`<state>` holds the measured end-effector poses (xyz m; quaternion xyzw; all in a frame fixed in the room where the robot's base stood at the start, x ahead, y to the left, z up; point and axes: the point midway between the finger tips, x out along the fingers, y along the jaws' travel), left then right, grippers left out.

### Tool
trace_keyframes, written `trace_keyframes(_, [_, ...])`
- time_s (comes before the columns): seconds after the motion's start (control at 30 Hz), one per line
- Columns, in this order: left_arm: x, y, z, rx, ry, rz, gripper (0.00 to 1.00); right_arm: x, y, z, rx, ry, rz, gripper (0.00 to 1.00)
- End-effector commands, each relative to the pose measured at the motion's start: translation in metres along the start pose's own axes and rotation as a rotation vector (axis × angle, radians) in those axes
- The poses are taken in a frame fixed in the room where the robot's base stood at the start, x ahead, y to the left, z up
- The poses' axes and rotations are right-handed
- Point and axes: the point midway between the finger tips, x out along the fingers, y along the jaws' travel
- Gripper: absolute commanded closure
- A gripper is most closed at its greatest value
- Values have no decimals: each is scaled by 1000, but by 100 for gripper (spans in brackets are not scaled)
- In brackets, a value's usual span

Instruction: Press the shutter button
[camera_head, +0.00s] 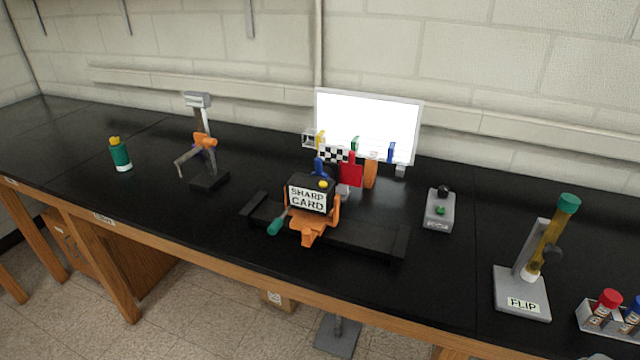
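A black camera-like box (318,190) with a white label reading "SHARP CARD" sits in an orange cradle (306,233) on a black rail (366,237) near the middle of the bench. A small yellow button (323,184) shows on its top; it looks like the shutter button, though no label on it can be read. A green handle (278,223) sticks out at the cradle's left. A grey box (440,212) to the right carries a green button and a dark knob; its label is too small to read. Neither of my grippers is in view.
Behind the camera stand a bright white panel (366,122), a checkered card (334,154) and a red card (350,171). A black stand (209,180), a green bottle (120,154), a "FLIP" stand (522,294) and a tube rack (594,325) share the black bench (150,205).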

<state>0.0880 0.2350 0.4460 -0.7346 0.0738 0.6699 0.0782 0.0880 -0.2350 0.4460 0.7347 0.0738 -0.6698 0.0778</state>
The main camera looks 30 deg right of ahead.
Motion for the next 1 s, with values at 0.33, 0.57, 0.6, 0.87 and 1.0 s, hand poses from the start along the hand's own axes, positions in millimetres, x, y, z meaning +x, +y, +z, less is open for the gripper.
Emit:
trace_keyframes(0.33, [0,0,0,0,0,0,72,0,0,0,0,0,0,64])
trace_keyframes(0.57, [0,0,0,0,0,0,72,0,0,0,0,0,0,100])
trace_keyframes(0.6, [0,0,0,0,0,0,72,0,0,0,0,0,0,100])
trace_keyframes(0.87, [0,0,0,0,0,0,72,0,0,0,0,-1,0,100])
trace_keyframes(1.0, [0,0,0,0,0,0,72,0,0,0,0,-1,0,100])
